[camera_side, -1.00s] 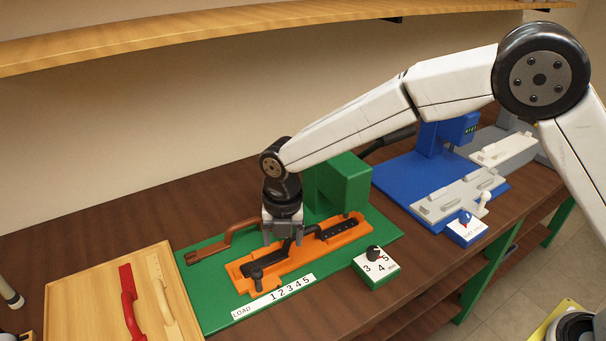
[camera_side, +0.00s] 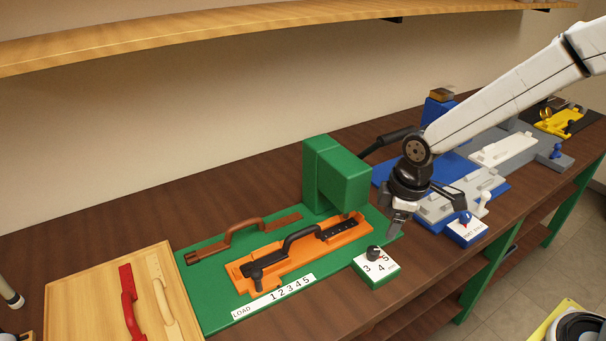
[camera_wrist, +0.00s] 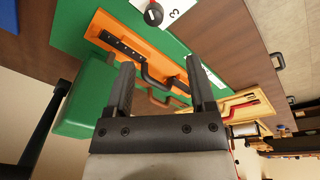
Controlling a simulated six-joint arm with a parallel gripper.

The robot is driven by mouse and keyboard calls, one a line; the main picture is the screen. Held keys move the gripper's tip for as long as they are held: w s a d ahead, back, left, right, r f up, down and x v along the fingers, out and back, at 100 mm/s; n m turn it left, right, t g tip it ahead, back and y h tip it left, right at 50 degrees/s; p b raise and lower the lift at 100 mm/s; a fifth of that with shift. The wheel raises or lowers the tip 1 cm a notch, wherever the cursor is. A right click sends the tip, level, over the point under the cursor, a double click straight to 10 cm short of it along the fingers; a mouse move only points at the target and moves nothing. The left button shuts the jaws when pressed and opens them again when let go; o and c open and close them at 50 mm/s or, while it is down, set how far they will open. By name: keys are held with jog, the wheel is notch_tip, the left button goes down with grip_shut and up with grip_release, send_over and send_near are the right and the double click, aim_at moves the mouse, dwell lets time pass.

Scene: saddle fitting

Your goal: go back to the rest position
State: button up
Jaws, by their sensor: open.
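My gripper (camera_side: 424,210) hangs in the air over the right end of the green station, between its dial box and the blue station. Its jaws are apart with nothing between them; the fingers also show in the wrist view (camera_wrist: 160,88). A black handle (camera_side: 290,244) lies in the orange fixture (camera_side: 262,283) on the green base (camera_side: 212,312), and the gripper is clear of it. The handle also shows in the wrist view (camera_wrist: 150,72). The green block (camera_side: 340,178) stands behind the fixture's right end.
A brown handle (camera_side: 240,232) lies behind the orange fixture. A wooden board (camera_side: 85,300) at left bears a red handle (camera_side: 130,300) and a cream one (camera_side: 160,290). A dial box (camera_side: 377,268) stands in front.

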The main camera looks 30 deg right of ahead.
jog(key=s+d+m, duration=0.6)
jog(key=s+m, duration=0.2)
jog(key=m, duration=0.2)
jog(key=shift+s+f+t, duration=0.2)
jog(key=shift+f+t, duration=0.1)
